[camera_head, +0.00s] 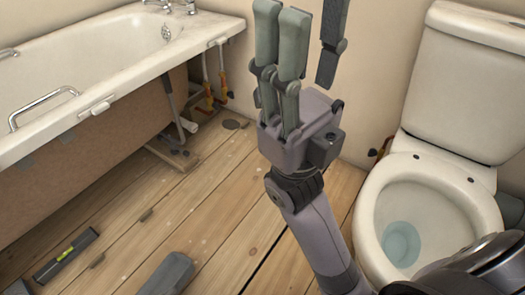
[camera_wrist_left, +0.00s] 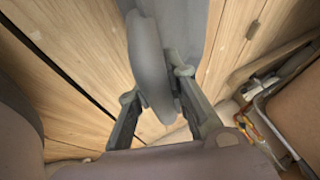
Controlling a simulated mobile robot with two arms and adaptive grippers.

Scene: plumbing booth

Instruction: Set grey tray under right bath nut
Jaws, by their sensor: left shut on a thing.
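In the left wrist view my left gripper (camera_wrist_left: 160,105) is shut on a grey piece, which I take to be the edge of the grey tray (camera_wrist_left: 147,60). A grey block shape, apparently part of the same tray (camera_head: 168,275), shows at the bottom edge of the head view; the left gripper is out of that view. My right gripper (camera_head: 308,45) is open and empty, raised in mid-air with fingers up. Pipes with brass fittings (camera_head: 209,96) stand under the bath's right end. The right bath nut is too small to single out there.
The bath (camera_head: 100,75) fills the left side, with a brown panel below its rim. A spirit level (camera_head: 67,255) lies on the floorboards at the lower left. A toilet (camera_head: 430,200) stands at the right. Floorboards between the tray and the pipes are mostly clear.

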